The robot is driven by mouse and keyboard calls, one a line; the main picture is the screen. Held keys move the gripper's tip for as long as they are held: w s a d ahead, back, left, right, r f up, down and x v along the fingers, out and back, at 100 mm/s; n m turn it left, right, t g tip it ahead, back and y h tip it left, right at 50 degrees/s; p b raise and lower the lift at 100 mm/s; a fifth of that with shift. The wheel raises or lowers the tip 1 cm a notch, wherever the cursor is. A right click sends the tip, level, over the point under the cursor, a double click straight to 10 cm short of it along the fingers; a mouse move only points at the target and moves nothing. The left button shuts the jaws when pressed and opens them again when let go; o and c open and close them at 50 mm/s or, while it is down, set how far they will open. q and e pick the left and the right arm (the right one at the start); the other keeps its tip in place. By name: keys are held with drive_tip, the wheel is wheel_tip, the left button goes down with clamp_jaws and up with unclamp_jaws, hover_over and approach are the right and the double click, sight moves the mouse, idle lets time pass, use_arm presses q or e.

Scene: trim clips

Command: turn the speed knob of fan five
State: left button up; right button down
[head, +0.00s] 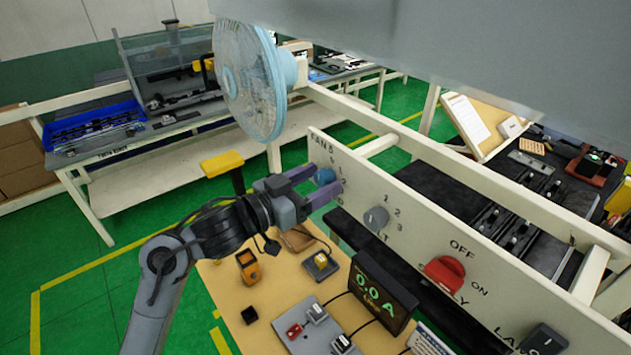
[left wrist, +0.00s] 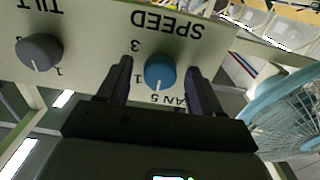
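The blue speed knob (head: 324,176) sits on the cream panel (head: 352,165) under the fan label. In the left wrist view the knob (left wrist: 160,70) is upside down, below the word SPEED, with a white pointer line on its lower side, near the 1. My left gripper (head: 327,180) is at the panel, with a finger on each side of the knob. In the left wrist view my left gripper (left wrist: 159,66) is open, with a gap between each finger and the knob. My right gripper is not in view.
A grey tilt knob (head: 376,219) and a red on/off knob (head: 444,275) are farther along the panel. The pale blue fan (head: 250,80) stands behind the panel's far end. Below are a wooden bench (head: 262,310) and a 0.0 A display (head: 378,292).

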use_arm(q)
drive_tip(key=shift+s+a, duration=0.1)
drive_tip(key=shift+s+a, duration=0.1)
drive_tip(key=shift+a, duration=0.1)
drive_tip(key=b+v, duration=0.2)
drive_tip(key=v, duration=0.8)
drive_tip(key=shift+b, duration=0.4)
drive_tip(key=shift+s, duration=0.1)
